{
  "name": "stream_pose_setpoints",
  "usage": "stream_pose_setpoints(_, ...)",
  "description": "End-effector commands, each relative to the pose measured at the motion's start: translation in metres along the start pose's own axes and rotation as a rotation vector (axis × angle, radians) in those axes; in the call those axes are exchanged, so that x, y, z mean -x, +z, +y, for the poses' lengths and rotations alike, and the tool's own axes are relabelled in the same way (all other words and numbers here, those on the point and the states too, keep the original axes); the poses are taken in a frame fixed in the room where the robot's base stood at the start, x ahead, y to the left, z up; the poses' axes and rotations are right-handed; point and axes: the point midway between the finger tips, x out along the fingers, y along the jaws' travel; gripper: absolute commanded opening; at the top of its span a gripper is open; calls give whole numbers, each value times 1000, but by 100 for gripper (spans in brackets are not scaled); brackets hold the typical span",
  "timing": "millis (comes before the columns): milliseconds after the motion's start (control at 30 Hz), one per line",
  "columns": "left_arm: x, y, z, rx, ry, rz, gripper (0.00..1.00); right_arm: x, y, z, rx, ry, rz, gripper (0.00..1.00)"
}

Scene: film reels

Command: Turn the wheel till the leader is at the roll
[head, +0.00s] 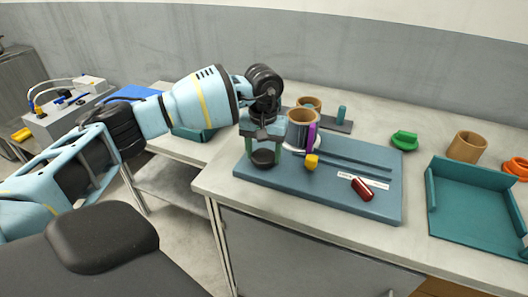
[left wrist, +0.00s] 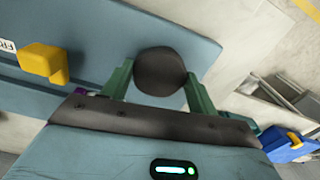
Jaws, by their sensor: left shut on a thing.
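My left gripper (head: 263,148) points down at the left end of a blue board (head: 345,205). Its green fingers are shut on a dark round knob, which I take to be the wheel (head: 263,158). The left wrist view shows this wheel (left wrist: 160,71) between the two fingers. Just right of the gripper stands a tan-rimmed roll (head: 301,117) with a grey middle. A purple strip (head: 311,138), possibly the leader, runs down its right side. A yellow block (head: 312,161) sits in front, also in the left wrist view (left wrist: 43,63). My right gripper is not seen.
A red cylinder (head: 362,188) lies by a white printed label on the board. Another tan roll (head: 309,103) and a teal peg stand behind. Right are a green piece (head: 404,140), a tan ring (head: 466,146) and a teal tray (head: 476,235). A gap separates the two tables at left.

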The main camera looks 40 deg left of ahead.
Motion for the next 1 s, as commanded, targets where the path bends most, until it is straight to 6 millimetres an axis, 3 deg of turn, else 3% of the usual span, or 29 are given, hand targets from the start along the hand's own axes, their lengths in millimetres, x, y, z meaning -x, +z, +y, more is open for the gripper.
stream_pose_setpoints(467,1,0,0,-19,2,3,36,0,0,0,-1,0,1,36)
stream_pose_setpoints(500,1,0,0,-19,2,3,60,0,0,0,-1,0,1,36)
stream_pose_setpoints(667,1,0,0,-17,1,2,80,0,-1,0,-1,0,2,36)
stream_pose_setpoints(1000,4,0,0,-16,1,1,80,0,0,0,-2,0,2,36)
